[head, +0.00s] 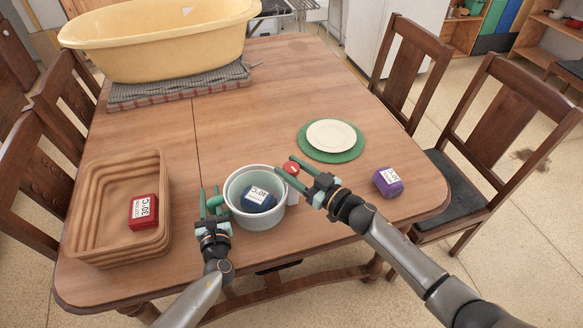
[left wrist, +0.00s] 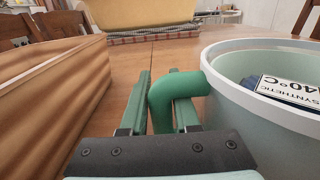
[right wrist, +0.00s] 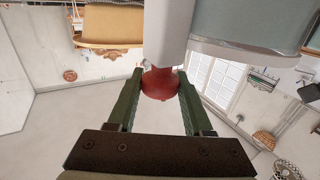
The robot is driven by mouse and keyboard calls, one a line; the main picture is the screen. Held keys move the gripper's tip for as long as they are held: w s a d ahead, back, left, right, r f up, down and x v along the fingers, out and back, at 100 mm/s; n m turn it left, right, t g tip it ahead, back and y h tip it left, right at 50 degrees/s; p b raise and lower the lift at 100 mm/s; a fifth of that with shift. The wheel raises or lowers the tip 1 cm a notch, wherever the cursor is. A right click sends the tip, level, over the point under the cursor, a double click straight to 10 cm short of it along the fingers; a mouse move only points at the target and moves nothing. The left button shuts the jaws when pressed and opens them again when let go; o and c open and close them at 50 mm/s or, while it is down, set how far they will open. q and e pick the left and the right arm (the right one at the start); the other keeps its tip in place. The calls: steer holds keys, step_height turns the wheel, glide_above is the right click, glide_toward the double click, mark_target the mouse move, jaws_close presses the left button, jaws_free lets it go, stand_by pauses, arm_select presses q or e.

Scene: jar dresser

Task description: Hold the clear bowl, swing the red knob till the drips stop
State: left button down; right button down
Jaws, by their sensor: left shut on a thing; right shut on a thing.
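The bowl (head: 233,184) is a pale green round vessel with a white rim, standing near the table's front edge; it also shows in the left wrist view (left wrist: 262,112). A green curved handle (left wrist: 166,92) sticks out of its left side. My left gripper (head: 209,196) is shut on this handle. The red knob (head: 291,168) is at the bowl's right side; in the right wrist view the knob (right wrist: 158,84) sits at the end of a white stem. My right gripper (head: 286,167) is shut on the knob, a finger on each side. No drips can be seen.
A blue labelled block (head: 258,199) lies in the bowl. A ribbed wooden tray (head: 100,190) with a red block (head: 144,211) is at left. A purple block (head: 388,182) and a cream plate (head: 332,135) on a green mat (head: 311,151) are at right. A yellow tub (head: 160,45) stands at back.

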steer(key=n+g+y, duration=0.4)
steer(key=g, duration=0.1)
steer(key=shift+n+g, duration=0.3)
steer(key=shift+g, duration=0.1)
steer(key=shift+f+g+y, duration=0.1)
steer(key=shift+g+y, duration=0.2)
steer(key=shift+s+n+g, duration=0.1)
steer(key=shift+n+g, duration=0.5)
steer(key=shift+c, duration=1.5)
jaws_free()
steer(key=shift+d, duration=0.1)
steer(key=v, duration=1.1)
steer(key=shift+d, duration=0.4)
steer(key=shift+s+f, duration=0.1)
